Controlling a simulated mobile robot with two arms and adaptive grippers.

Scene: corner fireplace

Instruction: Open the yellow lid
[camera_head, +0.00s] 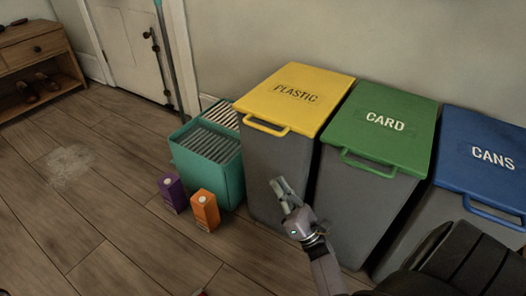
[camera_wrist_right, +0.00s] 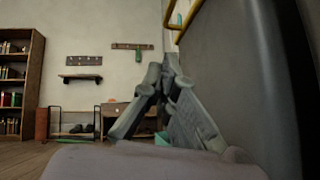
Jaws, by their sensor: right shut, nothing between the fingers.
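The yellow lid (camera_head: 293,98) marked PLASTIC lies closed on a grey bin (camera_head: 268,165). Its yellow handle (camera_head: 266,127) sticks out at the front edge. My right gripper (camera_head: 280,187) is in front of the grey bin, below the handle and apart from it. In the right wrist view, the gripper (camera_wrist_right: 167,62) is shut and empty beside the grey bin wall (camera_wrist_right: 235,70). Part of the yellow handle (camera_wrist_right: 184,25) shows above it there. My left gripper is in neither view.
A green-lidded CARD bin (camera_head: 380,125) and blue-lidded CANS bin (camera_head: 485,155) stand to the right. A teal crate (camera_head: 232,183) stands at the left, with purple (camera_head: 172,190) and orange (camera_head: 205,210) cartons before it. The wooden floor (camera_head: 95,220) at the left is mostly clear.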

